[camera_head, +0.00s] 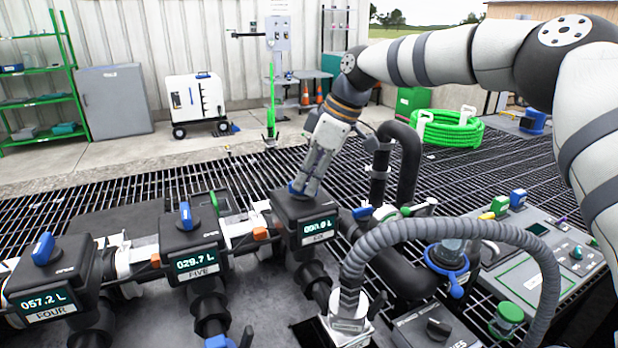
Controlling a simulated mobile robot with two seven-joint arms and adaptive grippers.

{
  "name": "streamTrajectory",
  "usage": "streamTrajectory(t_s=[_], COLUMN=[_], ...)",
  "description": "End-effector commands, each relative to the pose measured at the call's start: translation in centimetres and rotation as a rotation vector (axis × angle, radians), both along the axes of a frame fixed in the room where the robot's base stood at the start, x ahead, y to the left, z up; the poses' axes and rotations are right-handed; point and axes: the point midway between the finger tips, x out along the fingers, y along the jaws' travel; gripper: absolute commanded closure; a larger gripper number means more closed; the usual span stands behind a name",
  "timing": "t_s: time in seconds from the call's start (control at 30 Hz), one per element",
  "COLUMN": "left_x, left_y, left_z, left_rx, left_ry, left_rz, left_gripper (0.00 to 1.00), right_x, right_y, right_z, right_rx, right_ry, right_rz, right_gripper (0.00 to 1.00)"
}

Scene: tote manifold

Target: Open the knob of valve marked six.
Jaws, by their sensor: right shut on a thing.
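The valve marked six (289,212) is a black box with a lit display and a small label, the rightmost of the three valve boxes in a row. Its blue knob (297,191) shows only in part beneath my right gripper (306,186). The gripper points down from above, shut on the knob, and its fingers hide most of it. The valve marked five (194,240), reading 029.7 L, and the valve marked four (50,284), reading 057.2 L, stand to the left, each with a blue knob on top. My left gripper is not in view.
A grey corrugated hose (440,230) arches in front of valve six on the right. Black pipes (408,160) rise just behind it to the right. A control panel (545,265) is at the right. Dark grating lies behind the valves.

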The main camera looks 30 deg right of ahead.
Motion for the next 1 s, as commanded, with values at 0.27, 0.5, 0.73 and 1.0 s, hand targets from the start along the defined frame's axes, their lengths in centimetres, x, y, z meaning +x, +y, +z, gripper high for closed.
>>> streamTrajectory(t_s=[0.27, 0.5, 0.73, 1.0], left_x=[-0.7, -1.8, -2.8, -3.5], left_y=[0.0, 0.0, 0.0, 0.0], left_z=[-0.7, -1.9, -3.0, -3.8], left_rx=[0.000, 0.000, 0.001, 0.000], left_ry=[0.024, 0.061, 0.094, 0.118], left_rz=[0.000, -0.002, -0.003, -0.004], left_gripper=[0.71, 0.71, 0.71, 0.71], right_x=[0.2, 0.4, 0.6, 0.7], right_y=[-0.1, -0.2, -0.2, -0.2], right_z=[-0.3, -0.5, -0.5, -0.4], right_rx=[0.001, 0.000, -0.001, 0.001], right_ry=[0.003, 0.006, 0.005, 0.003], right_rz=[0.102, 0.287, 0.457, 0.598], right_gripper=[1.00, 1.00, 1.00, 1.00])
